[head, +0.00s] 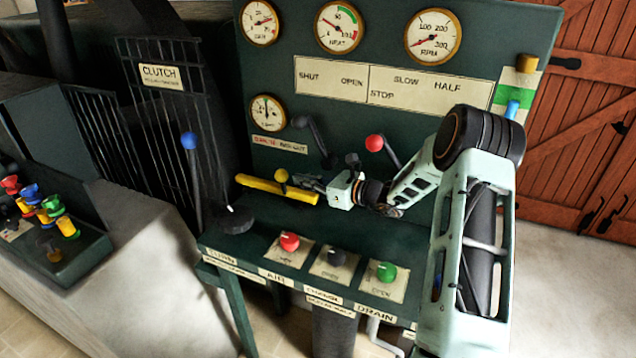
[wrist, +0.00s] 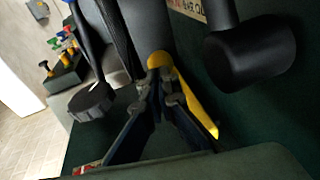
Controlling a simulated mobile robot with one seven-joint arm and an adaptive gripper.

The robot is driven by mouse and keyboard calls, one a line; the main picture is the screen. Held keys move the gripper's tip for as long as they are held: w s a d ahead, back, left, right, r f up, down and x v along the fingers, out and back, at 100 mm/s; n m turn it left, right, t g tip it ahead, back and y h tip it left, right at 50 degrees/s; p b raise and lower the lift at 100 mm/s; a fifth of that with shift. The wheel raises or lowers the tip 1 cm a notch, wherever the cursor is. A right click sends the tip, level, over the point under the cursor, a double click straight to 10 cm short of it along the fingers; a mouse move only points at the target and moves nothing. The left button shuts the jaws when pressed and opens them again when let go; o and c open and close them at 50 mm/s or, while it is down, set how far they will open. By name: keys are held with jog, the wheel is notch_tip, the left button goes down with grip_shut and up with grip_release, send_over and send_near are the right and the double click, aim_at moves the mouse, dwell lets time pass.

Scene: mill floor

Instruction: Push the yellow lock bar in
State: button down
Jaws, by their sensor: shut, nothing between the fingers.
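The yellow lock bar (head: 258,185) runs across the front of the dark green panel, with a small yellow knob (head: 281,176) standing up from it. In the wrist view the yellow bar (wrist: 203,112) shows behind and to the right of my fingertips. My gripper (head: 299,180) is shut and empty, just right of the knob in the head view. In the wrist view my gripper (wrist: 160,84) has its tips right by the rounded yellow end. I cannot tell whether they touch it. The fingers hide part of the bar.
A red-knobbed lever (head: 375,143) stands above and right of my gripper. A blue-knobbed lever (head: 189,142) stands left of the bar. Below are a black round knob (head: 236,219) and red (head: 289,241), black (head: 335,257) and green (head: 386,271) buttons on the console.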

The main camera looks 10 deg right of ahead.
aim_at(280, 175)
jog(key=shift+x, duration=1.45)
jog(key=shift+a, duration=0.1)
jog(key=b+x, duration=0.1)
jog(key=x, duration=0.3)
jog(key=a+r+b+x, duration=0.1)
jog(key=x, duration=0.1)
jog(key=shift+s+b, duration=0.25)
jog(key=shift+b, duration=0.05)
jog(key=shift+w+a+r, duration=0.15)
jog(key=shift+w+a, duration=0.15)
jog(key=shift+a, duration=0.15)
jog(key=shift+d, duration=0.1)
